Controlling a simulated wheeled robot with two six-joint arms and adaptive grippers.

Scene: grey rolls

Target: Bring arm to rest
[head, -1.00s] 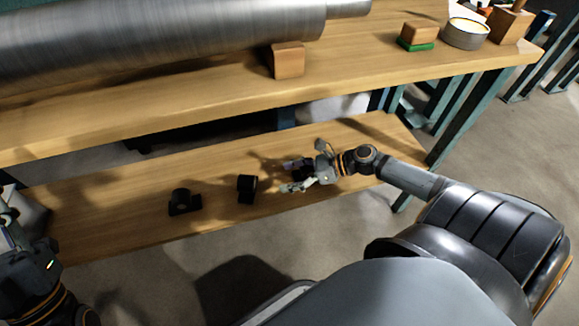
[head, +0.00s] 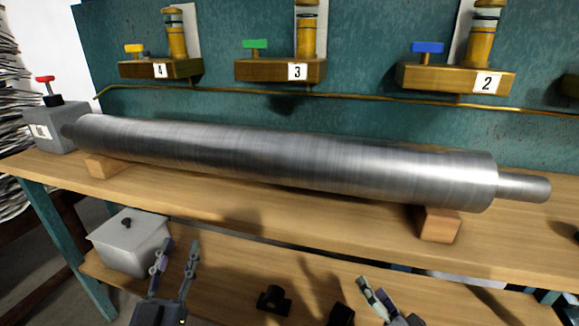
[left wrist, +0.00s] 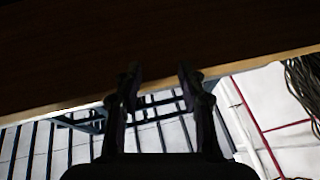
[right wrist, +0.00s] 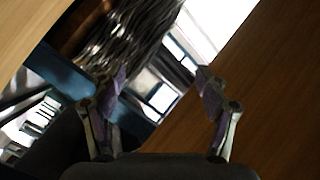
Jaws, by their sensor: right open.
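My left gripper (head: 179,247) is in the lower left of the head view, in front of the lower shelf, with its fingers pointing up and apart. The left wrist view shows its two fingers (left wrist: 158,80) apart with nothing between them. My right gripper (head: 376,291) is at the bottom of the head view, right of a small black block (head: 342,314), and partly cut off by the frame. In the right wrist view its fingers (right wrist: 163,82) are wide apart and empty.
A long grey metal roll (head: 290,160) lies on wooden blocks (head: 438,225) on the upper bench. A grey lidded box (head: 130,245) and a black holder (head: 273,299) are on the lower shelf (head: 225,265). Numbered valves (head: 297,71) line the wall behind.

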